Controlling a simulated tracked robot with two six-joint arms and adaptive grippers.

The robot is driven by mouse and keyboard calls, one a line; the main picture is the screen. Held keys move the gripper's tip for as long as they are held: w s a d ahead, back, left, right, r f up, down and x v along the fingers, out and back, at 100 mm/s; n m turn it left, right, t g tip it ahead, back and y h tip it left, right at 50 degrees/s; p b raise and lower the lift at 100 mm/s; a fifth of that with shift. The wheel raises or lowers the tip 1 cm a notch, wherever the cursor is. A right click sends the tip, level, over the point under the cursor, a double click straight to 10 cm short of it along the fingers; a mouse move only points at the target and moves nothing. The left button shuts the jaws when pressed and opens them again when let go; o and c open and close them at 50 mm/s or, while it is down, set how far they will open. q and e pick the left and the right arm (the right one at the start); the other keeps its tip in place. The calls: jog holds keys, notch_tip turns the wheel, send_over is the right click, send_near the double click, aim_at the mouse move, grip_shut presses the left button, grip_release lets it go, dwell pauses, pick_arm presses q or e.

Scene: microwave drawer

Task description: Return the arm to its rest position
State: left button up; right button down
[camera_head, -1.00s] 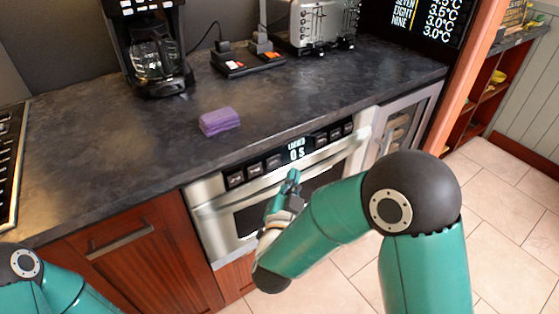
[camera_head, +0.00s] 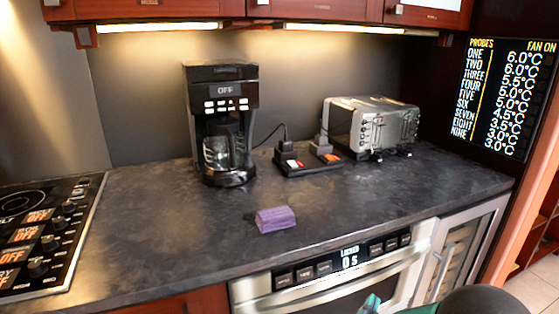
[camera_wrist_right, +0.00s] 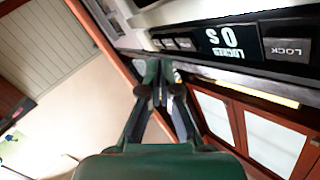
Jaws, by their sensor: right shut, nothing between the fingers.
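My right gripper (camera_wrist_right: 161,85) is shut and empty, with its fingers together in the right wrist view. In the head view only a small teal part of the right gripper (camera_head: 369,304) shows at the bottom edge, in front of the microwave drawer (camera_head: 405,283). A dark rounded joint of my right arm (camera_head: 480,303) shows at the bottom right. The drawer looks closed, and its panel (camera_head: 349,257) reads LOCKED and 0 S. The panel appears upside down in the wrist view (camera_wrist_right: 228,40), beyond the fingers. My left arm is out of view.
A purple block (camera_head: 276,219) lies on the dark counter (camera_head: 170,235). A coffee maker (camera_head: 221,120), a black tray with two grey-topped items (camera_head: 306,160) and a toaster (camera_head: 368,125) stand behind it. A cooktop (camera_head: 45,230) is at the left.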

jog(key=s+d+f+n+g+y, duration=0.2)
jog(key=d+f+g+y, duration=0.15)
jog(key=f, duration=0.95)
jog(key=s+a+f+n+g+y, duration=0.1)
jog(key=s+f+y, duration=0.15)
jog(key=f, duration=0.25)
jog(key=s+a+f+n+g+y, duration=0.1)
jog(key=s+a+f+g, duration=0.1)
jog(key=s+f, duration=0.25)
jog(key=s+a+f+n+g+y, duration=0.3)
jog(key=s+a, duration=0.2)
jog(key=s, duration=0.2)
jog(key=s+a+f+n+g+y, duration=0.25)
jog(key=s+a+g, duration=0.2)
jog(key=s, duration=0.25)
notch_tip(320, 180, up, 12)
jog(key=p, duration=1.2)
jog(key=shift+s+a+p, duration=0.3)
jog(key=shift+s+p, duration=0.05)
jog(key=shift+s, duration=0.1)
jog(key=shift+f+y, duration=0.1)
jog(key=shift+y, duration=0.15)
